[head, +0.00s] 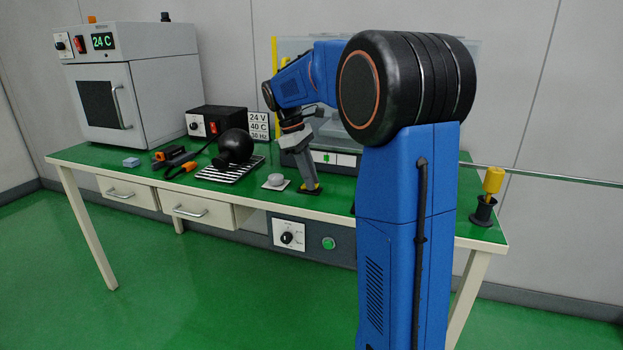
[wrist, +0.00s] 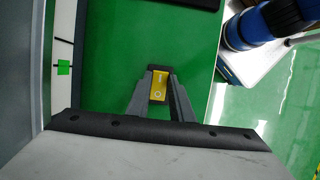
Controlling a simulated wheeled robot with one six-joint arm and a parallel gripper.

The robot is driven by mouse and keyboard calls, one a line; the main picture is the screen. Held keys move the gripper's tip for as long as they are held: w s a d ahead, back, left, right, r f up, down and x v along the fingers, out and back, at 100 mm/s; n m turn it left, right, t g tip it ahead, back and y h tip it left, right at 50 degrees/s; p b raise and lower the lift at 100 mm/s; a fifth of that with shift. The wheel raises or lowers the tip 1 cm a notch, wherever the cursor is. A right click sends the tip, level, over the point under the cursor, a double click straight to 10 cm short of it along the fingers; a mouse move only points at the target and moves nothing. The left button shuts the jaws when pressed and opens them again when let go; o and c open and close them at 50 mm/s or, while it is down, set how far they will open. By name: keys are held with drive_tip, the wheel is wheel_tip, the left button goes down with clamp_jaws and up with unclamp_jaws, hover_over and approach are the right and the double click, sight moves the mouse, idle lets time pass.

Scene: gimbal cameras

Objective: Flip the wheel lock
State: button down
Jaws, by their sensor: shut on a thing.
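My gripper (head: 308,178) points down at the bench top near its front edge, right of the small white plate with a round grey piece. In the wrist view the two grey fingers (wrist: 159,92) are shut on a small yellow block (wrist: 159,80) with faint markings on it. The yellow block also shows low between the fingertips in the head view (head: 313,189). I cannot tell for sure whether this block is the wheel lock, and the fingers hide its sides.
The green bench (head: 342,202) carries a grey oven (head: 140,85), a black control box (head: 215,121), a striped plate with a black round object (head: 235,146) and orange-handled tools (head: 180,168). A yellow-topped black stand (head: 487,205) is at the right end. A scale panel (wrist: 64,45) is close left of the fingers.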

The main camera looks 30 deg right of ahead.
drive_tip(key=c, duration=1.6)
unclamp_jaws()
drive_tip(key=shift+o, duration=0.2)
drive_tip(key=v, duration=1.7)
drive_tip(key=shift+r, duration=0.2)
drive_tip(key=s+a+f+m+t, duration=0.2)
drive_tip(key=s+a+f, duration=0.2)
drive_tip(key=s+f, duration=0.4)
drive_tip(key=s+a+f+m+t+y, duration=0.1)
drive_tip(key=s+a+f+m+t, duration=0.2)
drive_tip(key=s+f, duration=0.5)
drive_tip(key=s+a+f+m+t+y, duration=0.1)
drive_tip(key=s+a+f, duration=0.4)
drive_tip(key=s, duration=1.3)
wheel_tip(320, 180, down, 4)
drive_tip(key=shift+a+r+m+t, duration=0.1)
drive_tip(key=shift+a+m+t, duration=0.3)
drive_tip(key=shift+m+t, duration=0.45)
